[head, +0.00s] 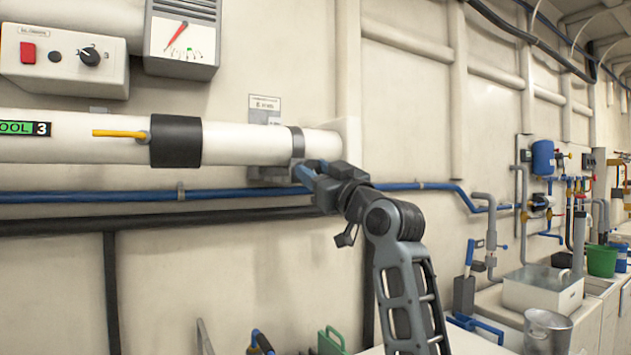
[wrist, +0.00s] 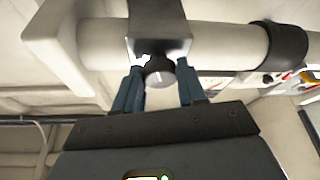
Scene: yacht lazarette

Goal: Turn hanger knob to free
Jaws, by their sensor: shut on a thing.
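The hanger (head: 298,143) is a grey metal strap around the white pipe, near the pipe's right end in the head view. In the wrist view the hanger (wrist: 160,20) is a grey plate over the pipe, with the round dark grey hanger knob (wrist: 158,73) below it. The knob has a pale mark on its face. My gripper (head: 304,173) is just under the hanger. In the wrist view its blue fingers (wrist: 158,82) stand on either side of the knob, shut on it. In the head view the gripper hides the knob.
The white pipe (head: 80,150) runs along the wall, with a black sleeve (head: 176,142) and a yellow lever (head: 120,133). A blue pipe (head: 100,196) and a black pipe (head: 100,222) run close below. A control box (head: 65,62) and gauge (head: 182,38) hang upper left.

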